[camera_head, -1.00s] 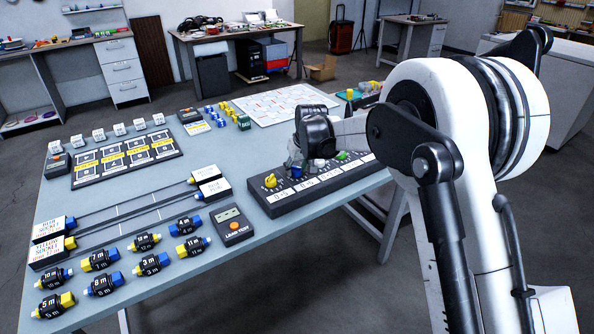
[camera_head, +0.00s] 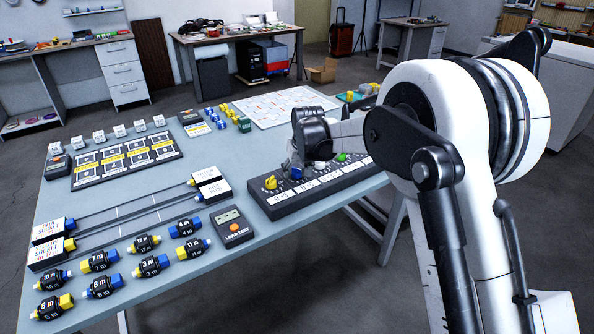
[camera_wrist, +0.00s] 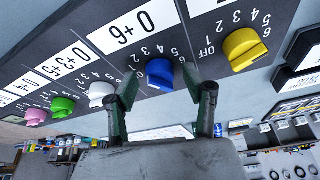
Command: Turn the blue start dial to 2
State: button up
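The blue start dial (camera_wrist: 160,74) sits on the dark dial panel (camera_wrist: 190,60), between the yellow dial (camera_wrist: 245,49) and a white dial (camera_wrist: 101,93). Numbers curve beside the blue dial; I cannot tell which one it points at. My gripper (camera_wrist: 168,88) is open in the wrist view, its fingers apart with the blue dial showing between their tips. I see no clear contact. In the head view my gripper (camera_head: 294,166) is low over the panel, and the blue dial (camera_head: 297,173) is partly hidden by it.
The yellow dial stands close beside one finger, the white dial beside the other. Pink (camera_wrist: 36,116) and green (camera_wrist: 62,104) dials lie farther along the panel. A leak test box (camera_head: 232,228) and several cable connectors (camera_head: 150,264) lie left of the panel on the table.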

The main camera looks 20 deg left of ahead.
jog(key=shift+r, duration=0.1)
jog(key=v, duration=1.1)
jog(key=shift+s+r, duration=0.15)
jog(key=shift+r, duration=0.2)
jog(key=shift+d, duration=0.15)
